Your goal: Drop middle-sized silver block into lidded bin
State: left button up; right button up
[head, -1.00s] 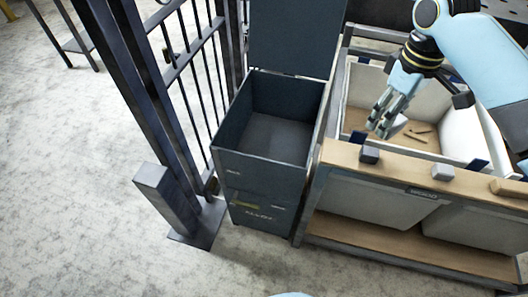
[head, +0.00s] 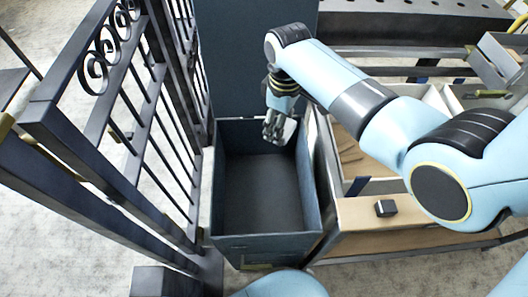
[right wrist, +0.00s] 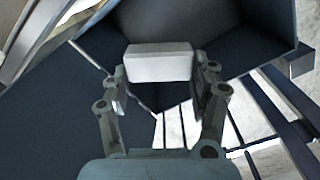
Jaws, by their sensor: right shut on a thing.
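The silver block (right wrist: 158,62) is a light rectangular block between the fingers of my right gripper (right wrist: 158,85) in the right wrist view. The visible bin floor is empty. The block's exact height over the rim cannot be told. My left gripper is not in view.
A dark scrollwork gate (head: 120,110) stands close along the bin's left side. A wooden workbench (head: 355,212) with a small dark block (head: 385,208) on it and a tray of wood pieces (head: 347,150) adjoins the right side.

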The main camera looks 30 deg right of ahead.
pick_arm(q)
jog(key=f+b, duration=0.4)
jog(key=b, duration=0.1)
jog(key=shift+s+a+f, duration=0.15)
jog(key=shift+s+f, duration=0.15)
pick_arm(e)
jog(key=a+f+n, duration=0.1)
jog(key=a+f, duration=0.4)
jog(key=f, duration=0.1)
jog(key=shift+f, duration=0.4)
jog(key=shift+w, duration=0.1)
jog(key=o, duration=1.3)
notch_tip(320, 180, up, 12)
jog(key=shift+r, duration=0.1)
